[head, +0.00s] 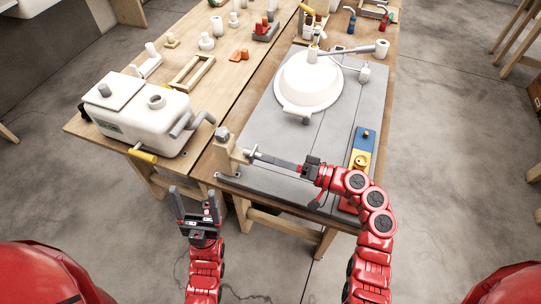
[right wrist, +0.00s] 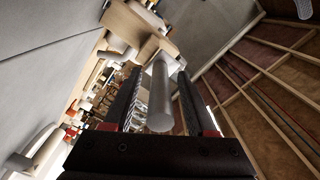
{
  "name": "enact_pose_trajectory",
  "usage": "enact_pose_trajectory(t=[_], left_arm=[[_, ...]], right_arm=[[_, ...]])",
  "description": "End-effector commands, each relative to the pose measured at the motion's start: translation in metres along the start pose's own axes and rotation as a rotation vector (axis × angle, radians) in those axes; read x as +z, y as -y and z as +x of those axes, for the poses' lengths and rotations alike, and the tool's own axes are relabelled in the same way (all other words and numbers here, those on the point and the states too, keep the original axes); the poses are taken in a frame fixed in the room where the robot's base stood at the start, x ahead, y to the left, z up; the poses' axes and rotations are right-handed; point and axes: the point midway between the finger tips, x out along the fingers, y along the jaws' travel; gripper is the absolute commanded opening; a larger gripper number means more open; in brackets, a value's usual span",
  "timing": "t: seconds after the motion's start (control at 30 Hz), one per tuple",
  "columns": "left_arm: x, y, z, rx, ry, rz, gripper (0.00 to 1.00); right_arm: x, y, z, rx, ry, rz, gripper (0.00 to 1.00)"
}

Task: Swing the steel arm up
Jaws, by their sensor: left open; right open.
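A short steel arm (head: 250,153) sticks out sideways from a wooden bracket (head: 226,158) at the near left corner of the grey bench top. My right gripper (head: 262,157) points left at the steel arm. In the right wrist view the steel arm (right wrist: 159,98) runs lengthwise between the two open fingers of my right gripper (right wrist: 158,76), with the wooden bracket (right wrist: 130,22) beyond. I cannot tell whether a finger touches the arm. My left gripper (head: 196,204) is open and empty in front of the bench, pointing up.
A white tank (head: 130,122) with a grey pipe stands at left. A white basin (head: 308,82) with a grey lever (head: 352,50) sits on the grey top. A blue and yellow device (head: 362,150) stands at the right edge. Small parts lie at the back.

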Motion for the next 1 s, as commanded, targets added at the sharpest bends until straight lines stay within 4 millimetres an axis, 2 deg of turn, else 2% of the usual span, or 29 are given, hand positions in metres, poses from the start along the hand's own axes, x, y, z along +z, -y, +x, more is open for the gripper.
enact_pose_trajectory(t=[0.13,0.4,0.7,1.0], left_arm=[[-0.0004,0.0001,0.0025,0.000,0.000,0.000,0.76],[-0.0003,0.0001,0.0021,0.000,0.000,0.000,0.76],[-0.0004,0.0001,0.0022,0.000,0.000,0.000,0.76],[-0.0004,0.0001,0.0022,0.000,0.000,0.000,0.76]], right_arm=[[0.0006,0.0006,0.0086,-0.001,0.002,0.000,0.57],[0.0004,-0.0001,0.0091,0.000,0.000,0.000,0.55],[0.0003,-0.0001,0.0089,0.001,0.000,-0.001,0.01],[0.0003,-0.0002,0.0088,0.001,0.000,0.000,0.00]])
